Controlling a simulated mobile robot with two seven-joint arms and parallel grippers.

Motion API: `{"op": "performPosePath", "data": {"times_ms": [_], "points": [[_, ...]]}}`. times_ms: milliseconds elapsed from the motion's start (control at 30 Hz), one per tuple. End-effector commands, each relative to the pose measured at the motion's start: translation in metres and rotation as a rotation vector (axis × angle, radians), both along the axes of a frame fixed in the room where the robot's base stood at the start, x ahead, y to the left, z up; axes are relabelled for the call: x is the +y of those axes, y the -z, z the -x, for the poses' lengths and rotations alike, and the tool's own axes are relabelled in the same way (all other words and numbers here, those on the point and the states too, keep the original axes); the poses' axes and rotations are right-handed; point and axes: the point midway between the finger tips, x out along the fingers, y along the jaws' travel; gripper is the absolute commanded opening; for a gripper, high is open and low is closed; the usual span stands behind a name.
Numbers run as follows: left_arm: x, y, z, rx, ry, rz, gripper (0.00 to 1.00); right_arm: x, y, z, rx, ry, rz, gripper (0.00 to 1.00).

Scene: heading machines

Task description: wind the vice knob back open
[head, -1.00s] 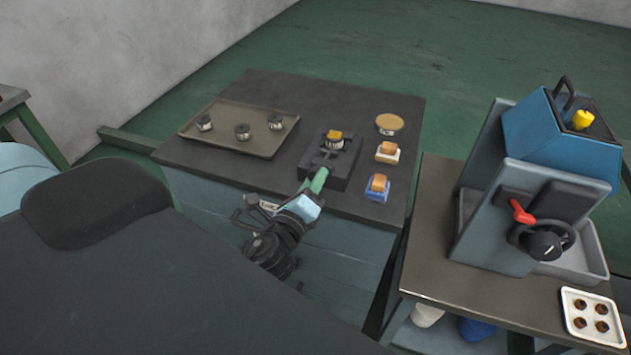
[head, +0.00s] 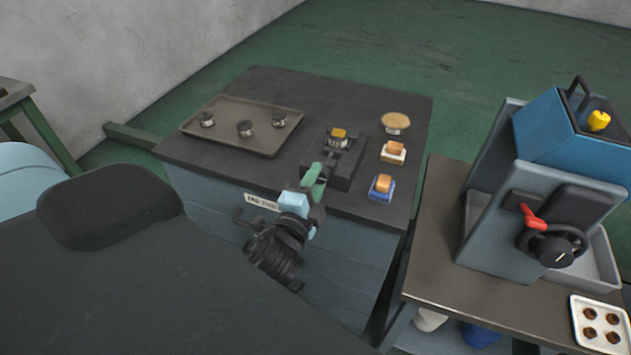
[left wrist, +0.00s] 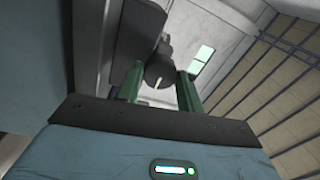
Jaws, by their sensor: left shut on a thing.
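The small dark vice (head: 345,172) stands near the front edge of the dark bench top. A silvery part with a yellow-orange top (head: 339,134) sits at its jaws. My left gripper (head: 317,172) reaches in from the front, its green fingers shut on the vice knob, which they mostly hide in the head view. In the left wrist view the dark round knob (left wrist: 160,66), with a white mark, shows between the green fingers of the gripper (left wrist: 159,82). My right gripper is in neither view.
A tray (head: 245,148) with several dark round parts lies left of the vice. A round tan-topped item (head: 396,124), a white block (head: 394,153) and a blue block (head: 381,190) stand right of it. A blue-grey machine (head: 515,222) is on a separate bench at right.

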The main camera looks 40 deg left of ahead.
Motion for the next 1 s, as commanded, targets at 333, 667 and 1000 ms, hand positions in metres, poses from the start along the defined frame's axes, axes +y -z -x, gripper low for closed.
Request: {"op": "performPosePath", "data": {"times_ms": [333,667,1000], "points": [[-0.0001,-0.0001,-0.0001,-0.016,-0.001,0.067,0.14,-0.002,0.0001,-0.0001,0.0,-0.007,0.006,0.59],[-0.0001,-0.0001,-0.0001,-0.017,-0.001,0.069,0.14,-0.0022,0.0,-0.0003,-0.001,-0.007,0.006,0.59],[-0.0001,0.0,-0.0001,-0.017,0.0,0.068,0.59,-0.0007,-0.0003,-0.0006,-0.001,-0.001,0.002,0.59]]}}
